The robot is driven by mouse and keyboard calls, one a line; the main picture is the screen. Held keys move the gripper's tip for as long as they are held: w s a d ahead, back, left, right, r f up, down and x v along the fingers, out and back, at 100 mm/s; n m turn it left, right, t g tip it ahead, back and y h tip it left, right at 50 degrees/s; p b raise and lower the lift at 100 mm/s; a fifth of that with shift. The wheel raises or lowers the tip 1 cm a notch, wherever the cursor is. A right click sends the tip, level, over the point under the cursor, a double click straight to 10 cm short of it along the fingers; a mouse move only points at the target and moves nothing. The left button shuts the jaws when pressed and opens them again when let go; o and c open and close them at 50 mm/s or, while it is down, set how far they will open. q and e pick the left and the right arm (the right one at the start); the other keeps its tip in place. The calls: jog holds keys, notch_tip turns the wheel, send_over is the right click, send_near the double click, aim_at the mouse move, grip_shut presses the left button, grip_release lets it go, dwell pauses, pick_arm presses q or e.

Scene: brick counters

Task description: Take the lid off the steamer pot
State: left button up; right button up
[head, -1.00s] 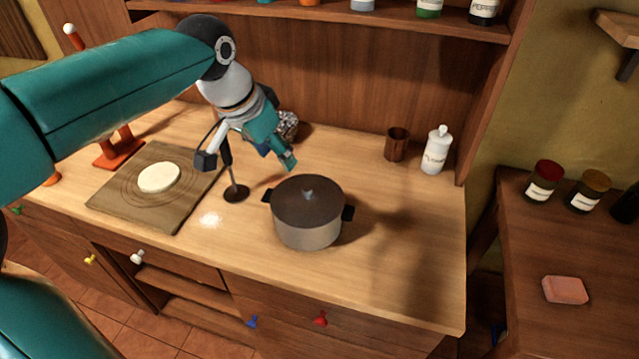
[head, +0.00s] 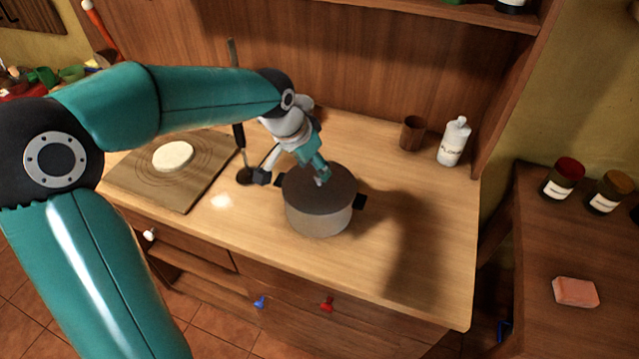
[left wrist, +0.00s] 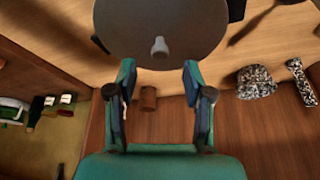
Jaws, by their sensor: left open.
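The steamer pot (head: 318,217) stands on the wooden counter, grey-sided with dark side handles. Its dark round lid (head: 335,180) is on it. In the left wrist view the lid (left wrist: 190,30) fills the top middle, and its pale knob (left wrist: 159,47) shows ahead of the fingers, between their lines. My left gripper (head: 319,178) is over the lid close to the knob, and partly hides it in the head view. In the left wrist view the left gripper (left wrist: 158,75) is open, with nothing between its fingers. My right gripper is not in view.
A cutting board (head: 150,193) with a pale round piece of dough (head: 173,156) lies left of the pot. A thin dark stand (head: 239,135) rises between them. A brown cup (head: 412,133) and white bottle (head: 453,142) stand at the back right. The counter's front right is clear.

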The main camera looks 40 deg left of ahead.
aim_at(319, 181)
pick_arm(q)
jog(key=p+x, duration=0.1)
jog(key=x, duration=0.3)
jog(key=shift+f, duration=0.45)
jog(key=shift+s, duration=0.1)
grip_shut()
